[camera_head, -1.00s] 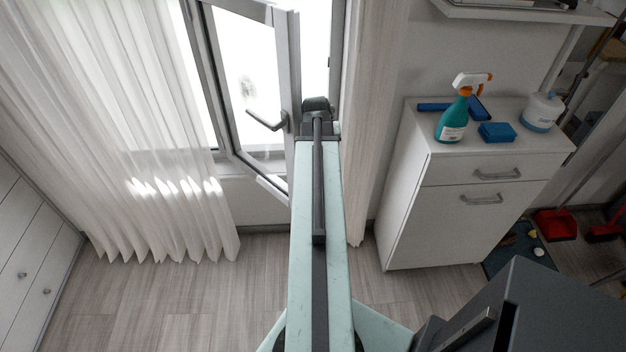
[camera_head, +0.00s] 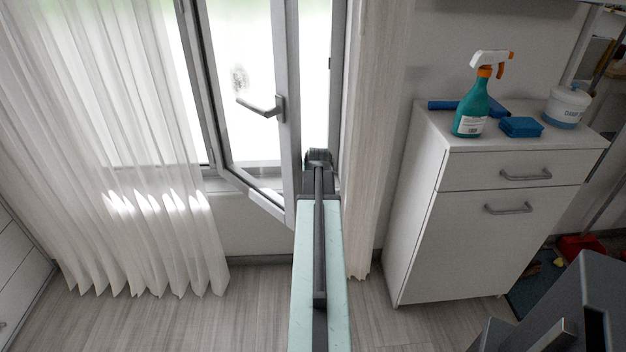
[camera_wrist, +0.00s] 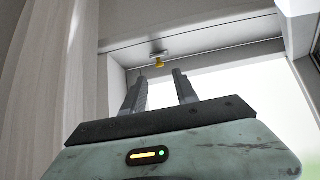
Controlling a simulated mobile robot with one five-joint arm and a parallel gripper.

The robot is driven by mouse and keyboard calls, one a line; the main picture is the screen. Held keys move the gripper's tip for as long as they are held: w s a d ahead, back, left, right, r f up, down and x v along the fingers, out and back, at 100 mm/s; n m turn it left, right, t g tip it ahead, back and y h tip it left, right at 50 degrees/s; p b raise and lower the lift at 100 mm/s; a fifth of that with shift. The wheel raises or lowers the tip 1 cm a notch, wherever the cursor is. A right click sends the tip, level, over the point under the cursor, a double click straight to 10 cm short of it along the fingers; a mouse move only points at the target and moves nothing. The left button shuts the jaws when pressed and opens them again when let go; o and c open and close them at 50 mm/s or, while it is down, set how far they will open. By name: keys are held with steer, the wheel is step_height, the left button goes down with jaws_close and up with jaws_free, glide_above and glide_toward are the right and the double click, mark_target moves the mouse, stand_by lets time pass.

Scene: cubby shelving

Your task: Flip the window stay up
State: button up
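A small metal fitting with a yellow tip (camera_wrist: 159,62), which looks like the window stay, sits on the white frame in the wrist view. My gripper (camera_wrist: 160,74) is below it in that picture, its two dark fingers spread apart with nothing between them. The fitting lies roughly in line with the gap, beyond the fingertips, apparently untouched. In the head view the open window sash (camera_head: 287,110) with its grey handle (camera_head: 262,107) stands left of my arm's end. The stay cannot be made out there, and my fingers are hidden behind my wrist.
Sheer white curtains (camera_head: 110,150) hang at left, and another curtain (camera_head: 372,130) hangs right of my arm. A white cabinet (camera_head: 430,235) at right carries a green spray bottle (camera_head: 470,115), a blue sponge (camera_head: 521,127) and a white tub (camera_head: 567,106). Floor beneath the window is clear.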

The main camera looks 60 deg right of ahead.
steer(key=b+x, duration=0.3)
steer(key=x, duration=0.3)
steer(key=shift+f, duration=0.1)
jaws_close()
stand_by(1.1)
